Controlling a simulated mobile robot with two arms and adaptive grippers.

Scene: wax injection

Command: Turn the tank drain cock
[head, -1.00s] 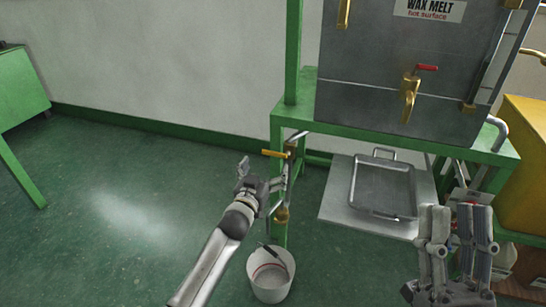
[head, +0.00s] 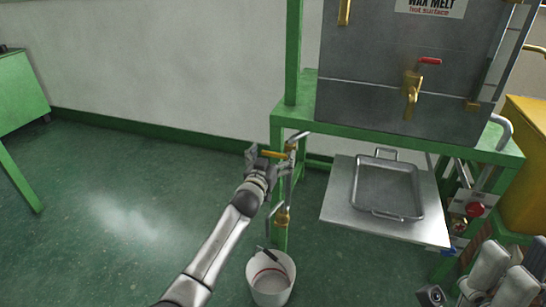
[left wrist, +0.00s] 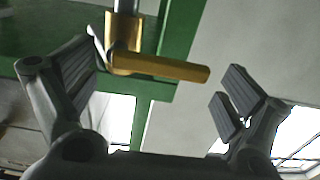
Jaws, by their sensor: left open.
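The drain cock with a yellow lever handle (head: 273,154) is on the pipe at the left front leg of the green stand. In the left wrist view its lever (left wrist: 160,67) lies roughly level between the open jaws, with the brass body behind its left end. My left gripper (head: 267,165) is open at the lever, one finger to each side; I cannot tell whether either touches. My right gripper (head: 497,287) is at the bottom right, partly cut off.
A white bucket (head: 271,286) stands on the floor under the drain pipe, with a dark-handled tool in it. A metal tray (head: 386,188) rests on a plate under the tank. A red button (head: 475,209) and a yellow cabinet (head: 528,165) are at right.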

